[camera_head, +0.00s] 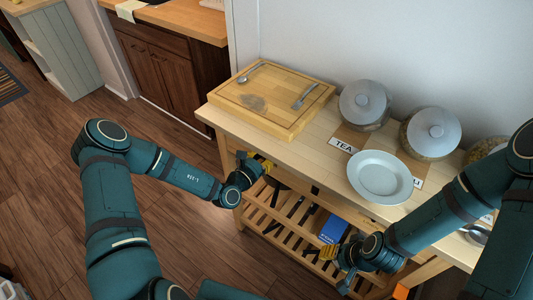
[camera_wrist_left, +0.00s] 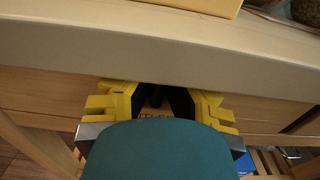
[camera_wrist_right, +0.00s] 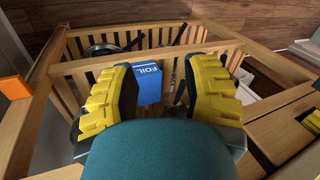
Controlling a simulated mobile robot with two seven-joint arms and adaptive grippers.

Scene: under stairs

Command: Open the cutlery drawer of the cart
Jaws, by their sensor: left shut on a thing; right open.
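The wooden cart (camera_head: 222,112) stands against the wall. Its cutlery drawer front (camera_wrist_left: 60,88) lies under the tabletop edge in the left wrist view, with a partly hidden label between my fingers. My left gripper (camera_head: 262,165) is at the drawer front near the cart's left end. In the left wrist view its yellow fingertips (camera_wrist_left: 155,97) are shut on a dark handle, mostly hidden by them. No gap into the drawer shows. My right gripper (camera_head: 338,258) is open and empty, lower and to the right, in front of the slatted shelf.
A cutting board (camera_head: 285,115) with cutlery, lidded jars (camera_head: 365,102) and a white plate (camera_head: 380,177) are on the cart top. A blue foil box (camera_wrist_right: 148,82) stands on the slatted lower shelf. Floor (camera_head: 200,225) is clear left of the cart.

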